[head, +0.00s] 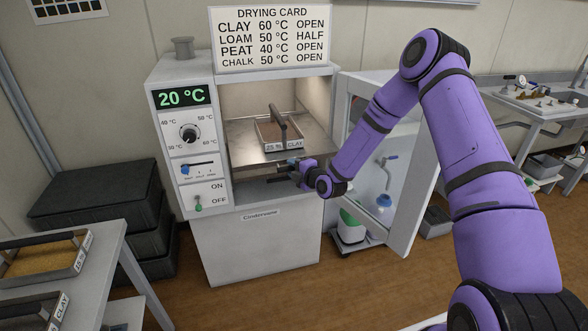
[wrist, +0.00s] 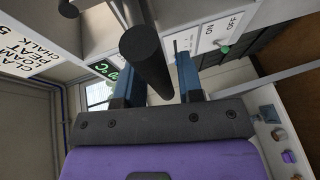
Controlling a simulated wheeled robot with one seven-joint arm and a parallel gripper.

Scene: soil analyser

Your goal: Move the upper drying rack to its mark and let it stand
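The upper drying rack (head: 245,133) is a metal shelf inside the open drying cabinet (head: 185,225). It carries a tray (head: 271,145) of soil with a dark handle and a label reading CLAY. My gripper (head: 290,172) is at the front of the rack, just below its front edge. In the wrist view a dark round bar (wrist: 150,60), apparently the rack's handle, lies between the two blue fingers of my gripper (wrist: 160,85). The fingers are close to the bar on both sides; whether both touch it cannot be told. No mark is clearly visible.
The cabinet door (head: 417,195) stands open at the right, behind my arm. The control panel (head: 190,135) reads 20 °C. A drying card (head: 270,40) stands on top. A bench (head: 95,250) with soil trays is at the lower left, near black crates (head: 105,220).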

